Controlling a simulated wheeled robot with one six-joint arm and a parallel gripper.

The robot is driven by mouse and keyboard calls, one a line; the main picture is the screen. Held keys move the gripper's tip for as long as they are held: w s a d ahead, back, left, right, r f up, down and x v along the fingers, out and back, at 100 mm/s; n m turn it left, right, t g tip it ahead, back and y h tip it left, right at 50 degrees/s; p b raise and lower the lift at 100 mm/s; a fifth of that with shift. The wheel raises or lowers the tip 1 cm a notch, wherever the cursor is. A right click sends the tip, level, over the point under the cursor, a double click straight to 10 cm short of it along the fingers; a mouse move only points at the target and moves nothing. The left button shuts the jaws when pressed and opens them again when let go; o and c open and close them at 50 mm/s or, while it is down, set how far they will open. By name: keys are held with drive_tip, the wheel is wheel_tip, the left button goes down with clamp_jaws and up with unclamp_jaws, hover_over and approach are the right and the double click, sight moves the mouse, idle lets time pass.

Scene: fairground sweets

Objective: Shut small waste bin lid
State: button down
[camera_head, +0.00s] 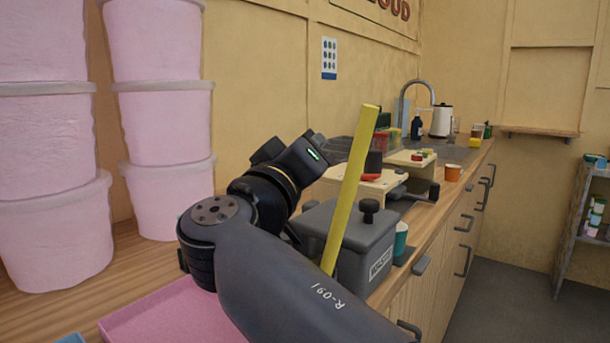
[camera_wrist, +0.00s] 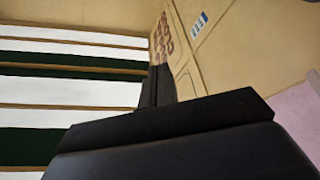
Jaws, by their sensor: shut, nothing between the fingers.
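The small waste bin (camera_head: 378,264) is a grey box with a white label, standing on the wooden counter behind my forearm. Its grey lid (camera_head: 345,222) with a black knob lies across the top; I cannot tell whether it is fully seated. A yellow stick (camera_head: 350,190) leans across the bin's near side in the picture, and its lower end is hidden by my arm. My gripper shows in the wrist view (camera_wrist: 158,88), its dark fingers together and empty, pointing toward the wall and away from the bin. In the head view the fingers cannot be made out.
Stacked pink tubs (camera_head: 165,115) stand at the left. A pink tray (camera_head: 165,318) lies near my arm. A teal cup (camera_head: 400,240) stands just right of the bin. Boards, an orange cup (camera_head: 453,173), a sink tap and a kettle (camera_head: 441,121) are farther along the counter.

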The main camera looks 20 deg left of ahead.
drive_tip(key=shift+s+d+f+m+b, duration=0.1)
drive_tip(key=shift+d+f+m+b, duration=0.1)
drive_tip(key=shift+d+m+b, duration=0.45)
drive_tip(key=shift+a+r+h+b, duration=0.15)
drive_tip(key=shift+h+b, duration=0.25)
drive_tip(key=shift+b, duration=0.1)
drive_tip(key=shift+s, duration=0.2)
drive_tip(key=s+a+p, duration=0.1)
drive_tip(key=s+p, duration=0.1)
drive_tip(key=s, duration=1.1)
drive_tip(key=shift+f, duration=0.2)
drive_tip(key=shift+w+a, duration=0.1)
drive_tip(key=shift+w, duration=0.05)
drive_tip(key=w, duration=0.3)
drive_tip(key=w+b, duration=0.1)
drive_tip(key=w, duration=0.3)
drive_tip(key=w+d, duration=0.1)
drive_tip(key=w, duration=0.3)
drive_tip(key=shift+w+b, duration=0.25)
drive_tip(key=shift+b, duration=0.15)
drive_tip(key=shift+x, duration=0.75)
